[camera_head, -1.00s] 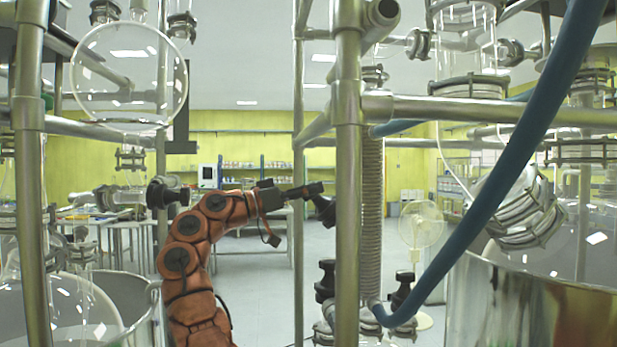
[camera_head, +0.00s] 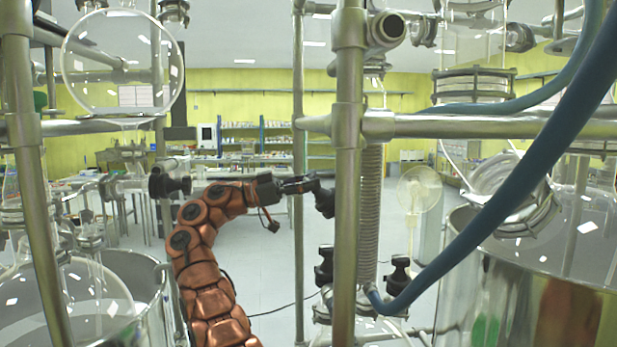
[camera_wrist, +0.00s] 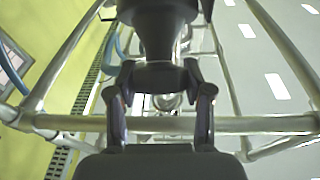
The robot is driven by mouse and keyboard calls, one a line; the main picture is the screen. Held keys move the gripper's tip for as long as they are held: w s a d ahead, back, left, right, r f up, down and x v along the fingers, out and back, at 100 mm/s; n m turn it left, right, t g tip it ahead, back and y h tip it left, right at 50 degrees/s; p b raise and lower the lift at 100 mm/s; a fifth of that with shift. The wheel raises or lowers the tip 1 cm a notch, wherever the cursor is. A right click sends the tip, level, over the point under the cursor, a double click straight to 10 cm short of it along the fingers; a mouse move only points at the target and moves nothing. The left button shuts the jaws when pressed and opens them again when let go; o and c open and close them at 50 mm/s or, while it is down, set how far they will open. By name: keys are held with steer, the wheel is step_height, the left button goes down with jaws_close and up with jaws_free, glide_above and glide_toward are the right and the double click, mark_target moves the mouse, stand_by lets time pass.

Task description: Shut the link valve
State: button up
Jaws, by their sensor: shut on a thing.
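A black valve handle (camera_head: 325,203) shows just left of the front steel post, which hides what lies to its right. I cannot tell for sure from its looks that it is the link valve. My gripper (camera_head: 314,184) reaches it from the left at the end of my orange arm and is shut on it. In the wrist view the two fingers of my gripper (camera_wrist: 160,98) stand on either side, with the dark round handle (camera_wrist: 160,75) between them at the top. The fingers and the wrist hide part of the valve's body.
Steel posts (camera_head: 346,240) and a crossbar (camera_head: 470,126) frame the handle closely. A blue hose (camera_head: 520,185) crosses in front on the right. Other black knobs sit at the left (camera_head: 170,184) and below (camera_head: 325,265). Glass vessels (camera_head: 122,64) flank both sides.

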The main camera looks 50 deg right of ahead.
stand_by(0.3)
steer(key=o, duration=1.2)
steer(key=shift+c, duration=0.2)
steer(key=b, duration=0.1)
steer(key=n+t+h+b, duration=0.1)
steer(key=b, duration=0.1)
steer(key=shift+s+f+n, duration=0.1)
steer(key=shift+f+n, duration=0.2)
steer(key=n+t+h+b, duration=0.1)
steer(key=n+t+b, duration=0.1)
steer(key=b, duration=0.3)
steer(key=shift+n+t+h, duration=0.3)
steer(key=shift+n, duration=0.1)
